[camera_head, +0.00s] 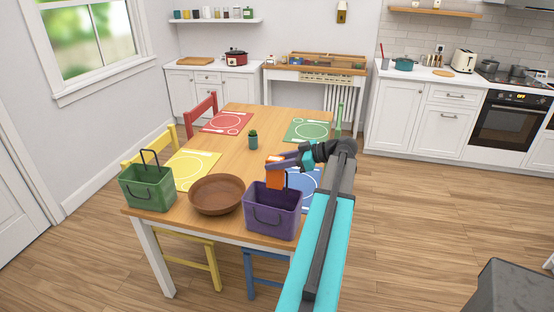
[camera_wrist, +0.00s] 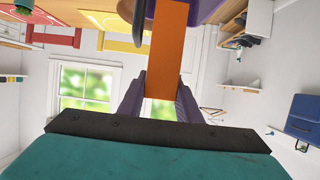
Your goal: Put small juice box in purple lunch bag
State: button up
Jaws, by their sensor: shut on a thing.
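The small juice box (camera_head: 274,176) is orange and hangs upright from my gripper (camera_head: 277,161). My gripper is shut on its upper part. The purple lunch bag (camera_head: 272,221) stands open-topped at the front right of the table, with dark handles. The box's lower end shows at the bag's back rim; I cannot tell whether it is inside the opening. In the wrist view the orange box (camera_wrist: 167,48) runs between the two purple fingers (camera_wrist: 160,95), and a purple bit of the bag (camera_wrist: 206,9) shows beside it at the top edge.
A brown bowl (camera_head: 217,195) stands left of the purple bag, and a green lunch bag (camera_head: 148,189) at the table's left corner. A small potted cactus (camera_head: 253,142) stands mid-table. A blue place mat (camera_head: 307,199) lies right of the bag. The table (camera_head: 236,158) is clear around the cactus.

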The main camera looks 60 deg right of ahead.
jog(key=o, duration=1.3)
jog(key=shift+s, duration=0.15)
jog(key=shift+b+v, duration=1.9)
jog(key=shift+v, duration=4.9)
jog(key=shift+r, duration=0.2)
